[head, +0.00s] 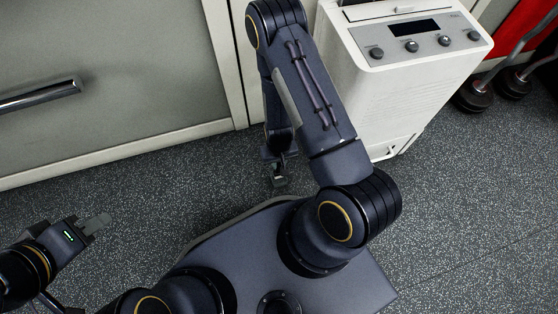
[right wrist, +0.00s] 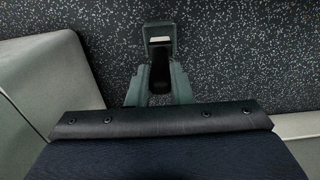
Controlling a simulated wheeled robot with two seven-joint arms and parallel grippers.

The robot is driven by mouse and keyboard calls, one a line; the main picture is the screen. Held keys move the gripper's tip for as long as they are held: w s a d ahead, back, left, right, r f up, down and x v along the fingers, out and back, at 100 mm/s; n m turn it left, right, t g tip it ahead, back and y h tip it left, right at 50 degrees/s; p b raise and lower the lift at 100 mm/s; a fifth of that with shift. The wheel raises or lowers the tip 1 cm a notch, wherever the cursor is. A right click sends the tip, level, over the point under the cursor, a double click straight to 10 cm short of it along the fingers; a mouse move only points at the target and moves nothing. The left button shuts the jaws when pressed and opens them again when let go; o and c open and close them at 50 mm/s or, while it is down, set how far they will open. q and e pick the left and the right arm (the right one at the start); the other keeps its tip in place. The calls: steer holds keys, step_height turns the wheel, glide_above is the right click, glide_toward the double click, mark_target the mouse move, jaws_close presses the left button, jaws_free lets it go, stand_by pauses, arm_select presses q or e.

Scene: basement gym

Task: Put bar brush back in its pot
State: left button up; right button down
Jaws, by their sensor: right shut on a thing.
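My right gripper (head: 279,180) hangs low over the speckled floor, beside the white machine. In the right wrist view its fingers (right wrist: 160,45) are shut on a dark, narrow thing with a pale end, probably the bar brush (right wrist: 160,68). No pot shows in either view.
A white machine (head: 400,95) with knobs and a dark display stands right of my right arm. A pale cabinet (head: 110,75) with a metal bar handle (head: 40,95) fills the upper left. Dumbbells (head: 475,95) lie at the upper right. Speckled floor (head: 165,190) is clear between the grippers.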

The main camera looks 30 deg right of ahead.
steer(key=shift+f+b, duration=1.15)
steer(key=shift+f, duration=0.35)
steer(key=shift+f+b, duration=0.3)
steer(key=shift+f, duration=0.05)
steer(key=shift+f+b, duration=0.35)
steer(key=shift+f, duration=0.15)
steer(key=c, duration=1.2)
jaws_free()
step_height(320, 180, up, 7)
steer(key=p, duration=0.4)
steer(key=shift+r, duration=0.45)
